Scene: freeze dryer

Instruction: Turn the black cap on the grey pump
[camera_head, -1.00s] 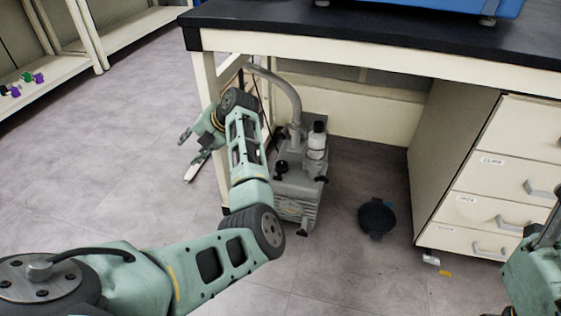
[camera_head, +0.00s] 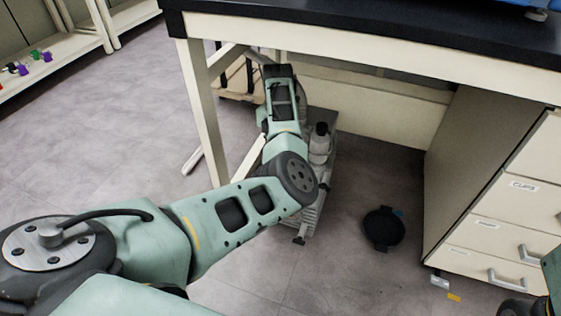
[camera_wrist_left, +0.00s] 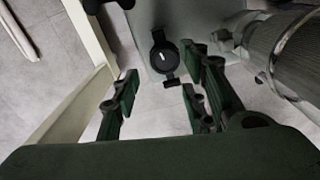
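The grey pump (camera_head: 312,212) stands on the floor under the bench, partly hidden behind my left arm in the head view. The black cap (camera_wrist_left: 164,58) shows in the left wrist view on top of the pump's light grey body (camera_wrist_left: 190,22). It is round and dark with a white mark. My left gripper (camera_wrist_left: 160,86) is open, with one finger to the left of the cap and the other to its right. The fingers look apart from the cap, with nothing between them. In the head view the left gripper and the cap are hidden by my arm.
The bench top (camera_head: 360,45) overhangs the pump, with a bench leg (camera_head: 203,115) at left. A white-bodied bottle (camera_head: 320,146) stands on the pump. A drawer cabinet (camera_head: 500,215) is at right. A black round object (camera_head: 383,229) lies on the floor.

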